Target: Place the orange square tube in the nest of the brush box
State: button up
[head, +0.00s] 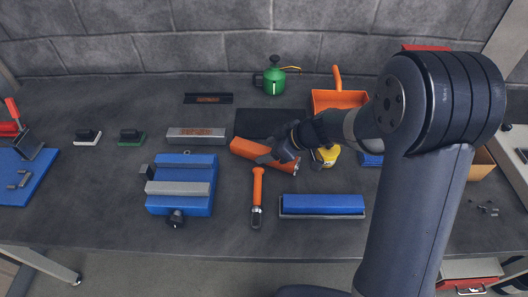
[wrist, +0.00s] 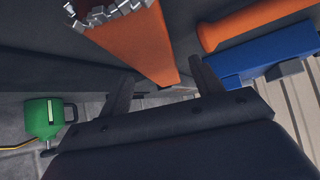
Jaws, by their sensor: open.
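The orange square tube (head: 250,149) lies tilted beside my gripper (head: 272,160), near the middle of the bench. In the wrist view the tube (wrist: 140,45) runs down between my two spread fingers (wrist: 162,75), with jagged silvery bits at its far end. My gripper is open; I cannot tell whether a finger touches the tube. A grey box with a rusty-brown top (head: 197,134) stands left of the tube, and a dark tray with a brown patch (head: 208,98) lies behind it. I cannot tell which one is the brush box, and no nest is clear.
A blue vise (head: 182,185), an orange-handled tool (head: 257,190) and a blue block in a grey tray (head: 322,205) lie in front. A green can (head: 274,80), an orange bin (head: 338,99) and a yellow object (head: 325,155) stand around my gripper. Two small brushes lie left.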

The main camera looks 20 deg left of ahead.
jog(key=shift+x, duration=1.25)
jog(key=shift+r, duration=0.1)
grip_shut()
